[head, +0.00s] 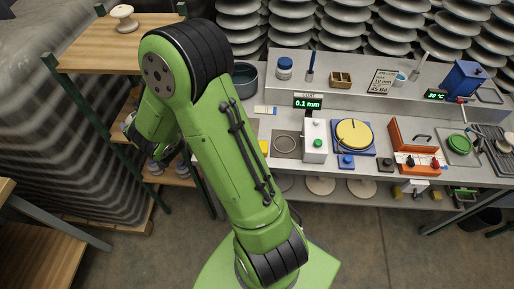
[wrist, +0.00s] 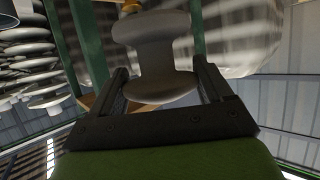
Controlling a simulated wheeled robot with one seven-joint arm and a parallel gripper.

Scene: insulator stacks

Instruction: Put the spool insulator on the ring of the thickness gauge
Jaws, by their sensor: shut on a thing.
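In the wrist view a grey-white spool insulator (wrist: 155,52), with a wide flange at each end and a narrower waist, sits between the two dark fingers of my gripper (wrist: 164,82). The gripper is shut on it, and it is clear of the worktop. In the head view my green arm hides most of the gripper and the held spool at the left. The thickness gauge (head: 314,148) is a white box with a green button, under a display reading 0.1 mm. Its ring (head: 285,144) lies on a grey plate just left of the box and looks empty.
A wooden shelf rack (head: 95,42) stands at the left, with another pale spool (head: 123,16) on top and pieces lower down. The bench also holds a yellow round plate (head: 354,133), an orange box (head: 410,140) and a dark pot (head: 244,78). Insulator stacks stand behind.

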